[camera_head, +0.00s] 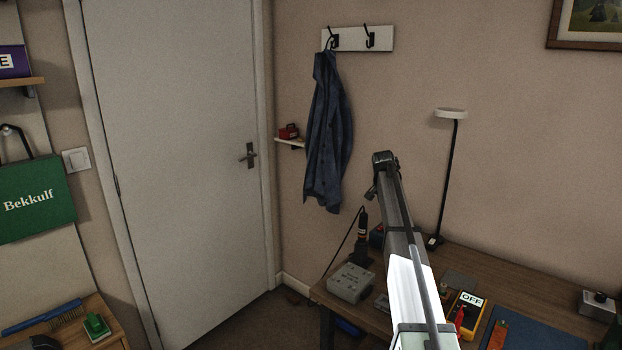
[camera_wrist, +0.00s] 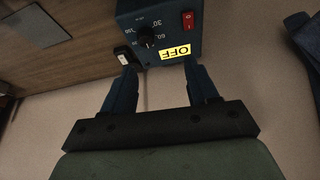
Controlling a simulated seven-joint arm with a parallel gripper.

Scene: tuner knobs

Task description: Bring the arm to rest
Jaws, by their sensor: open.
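My gripper (camera_wrist: 160,76) shows in the wrist view with its two dark fingers spread and nothing between them. Beyond the fingertips is a blue box (camera_wrist: 150,17) with a black knob (camera_wrist: 147,38), a red switch (camera_wrist: 188,22) and a yellow label reading OFF (camera_wrist: 175,52), upside down in this view. I cannot tell whether a fingertip touches the box. In the head view my arm reaches over the workbench (camera_head: 540,302). The fingers cannot be made out there. A blue box (camera_head: 377,236) on the bench is partly hidden behind the arm.
A grey box (camera_head: 350,282), a yellow meter showing OFF (camera_head: 466,304), a blue mat (camera_head: 535,330) and a lamp (camera_head: 450,115) are on the bench. A jacket (camera_head: 328,135) hangs on the wall behind. The door (camera_head: 180,150) is shut at left.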

